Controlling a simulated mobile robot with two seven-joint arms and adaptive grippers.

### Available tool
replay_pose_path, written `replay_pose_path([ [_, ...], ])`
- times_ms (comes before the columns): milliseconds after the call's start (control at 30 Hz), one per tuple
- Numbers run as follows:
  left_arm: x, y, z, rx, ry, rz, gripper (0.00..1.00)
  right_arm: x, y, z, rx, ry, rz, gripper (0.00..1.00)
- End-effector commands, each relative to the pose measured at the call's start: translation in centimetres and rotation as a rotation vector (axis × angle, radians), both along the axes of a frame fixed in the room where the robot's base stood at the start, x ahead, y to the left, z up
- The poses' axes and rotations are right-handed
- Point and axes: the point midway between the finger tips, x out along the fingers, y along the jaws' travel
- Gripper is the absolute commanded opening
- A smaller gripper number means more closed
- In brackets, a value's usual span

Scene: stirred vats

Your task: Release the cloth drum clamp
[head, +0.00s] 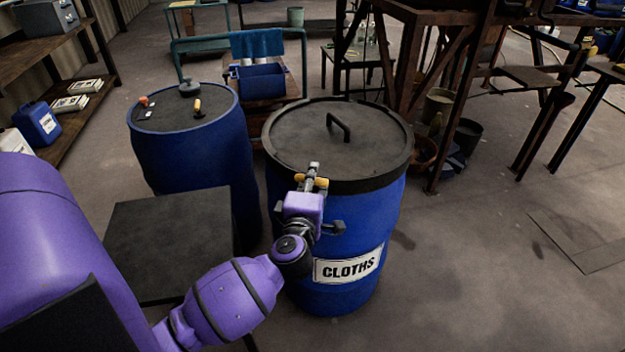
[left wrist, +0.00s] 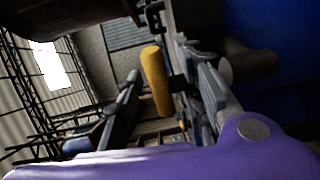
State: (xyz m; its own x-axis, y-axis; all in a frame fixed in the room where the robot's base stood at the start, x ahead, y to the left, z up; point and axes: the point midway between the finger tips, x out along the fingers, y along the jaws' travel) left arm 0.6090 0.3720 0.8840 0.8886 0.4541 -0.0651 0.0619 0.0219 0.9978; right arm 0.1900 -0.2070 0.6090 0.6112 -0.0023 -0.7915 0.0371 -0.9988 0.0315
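The blue cloth drum (head: 335,240) stands upright with a white "CLOTHS" label (head: 348,265). A dark lid with a raised handle (head: 339,127) covers it, and a dark clamp band (head: 372,184) runs around its rim. My left gripper (head: 313,178) is at the near side of the rim. A yellow clamp lever (left wrist: 157,80) lies between its spread fingers in the left wrist view, with a gap to the finger on the left. Yellow shows on both sides of the gripper in the head view. The gripper hides most of the clamp. My right gripper is not in view.
Another blue drum (head: 190,150) stands to the left with small items on top. A dark flat-topped stand (head: 168,245) is in front of it. The floor at right is mostly clear.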

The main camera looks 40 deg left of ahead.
Motion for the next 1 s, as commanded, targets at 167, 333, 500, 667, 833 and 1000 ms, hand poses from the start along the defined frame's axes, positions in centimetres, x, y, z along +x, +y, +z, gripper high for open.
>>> replay_pose_path([
  [167, 0.0, 0.0, 0.0, 0.000, 0.000, 0.000, 0.21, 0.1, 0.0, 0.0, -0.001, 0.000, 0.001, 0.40],
  [333, 0.0, 0.0, 0.0, 0.000, 0.000, 0.000, 0.00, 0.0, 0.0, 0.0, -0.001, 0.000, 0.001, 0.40],
  [500, 0.0, 0.0, 0.0, 0.000, 0.000, 0.002, 0.00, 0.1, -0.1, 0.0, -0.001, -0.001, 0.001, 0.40],
  [667, 0.0, -0.1, 0.1, -0.003, -0.001, 0.027, 0.00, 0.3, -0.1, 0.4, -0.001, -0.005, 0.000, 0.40],
  [833, 0.1, -0.2, 0.3, -0.005, -0.001, 0.103, 0.00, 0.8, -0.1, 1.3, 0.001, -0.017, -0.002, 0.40],
  [1000, 0.1, -0.2, 0.3, -0.007, 0.000, 0.229, 0.00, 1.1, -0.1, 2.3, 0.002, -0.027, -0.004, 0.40],
])
